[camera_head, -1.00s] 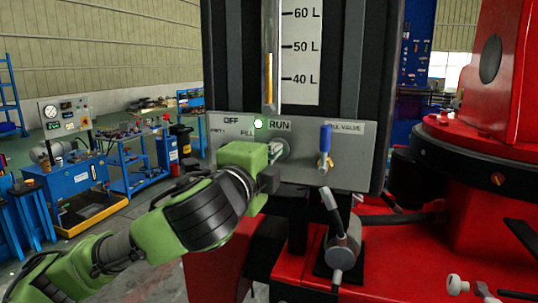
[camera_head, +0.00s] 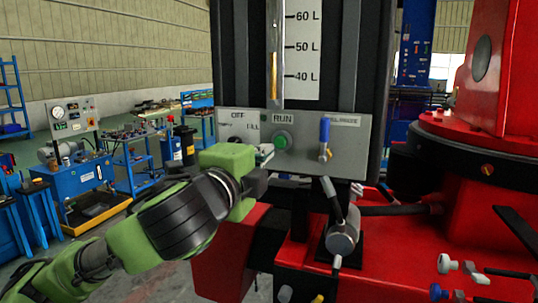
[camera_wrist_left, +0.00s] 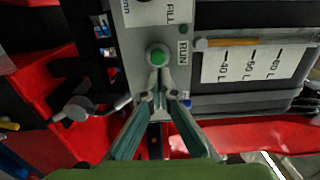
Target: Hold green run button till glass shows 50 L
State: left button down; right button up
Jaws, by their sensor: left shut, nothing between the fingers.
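The green run button (camera_head: 281,140) is on the grey panel (camera_head: 225,122) under the RUN label; it also shows in the left wrist view (camera_wrist_left: 158,57). My left gripper (camera_head: 266,152) is shut and empty, its tips just left of the button and apart from it in the head view. In the wrist view the closed fingertips (camera_wrist_left: 160,76) point at the button. The sight glass (camera_head: 275,60) holds an amber column whose top stands a little below the 50 L mark. A small green lamp (camera_wrist_left: 183,57) beside RUN looks unlit. My right gripper is not in view.
A blue-handled valve (camera_head: 325,138) sticks out right of the button. A grey lever unit (camera_head: 342,232) stands below the panel on the red machine (camera_head: 400,262). Blue workbenches (camera_head: 80,180) are at the far left.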

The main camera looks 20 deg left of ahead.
pick_arm(q)
jog(key=s+b, duration=0.1)
jog(key=s, duration=0.5)
jog(key=shift+a, duration=0.15)
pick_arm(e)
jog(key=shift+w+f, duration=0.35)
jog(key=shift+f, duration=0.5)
pick_arm(q)
jog(key=shift+s, duration=0.15)
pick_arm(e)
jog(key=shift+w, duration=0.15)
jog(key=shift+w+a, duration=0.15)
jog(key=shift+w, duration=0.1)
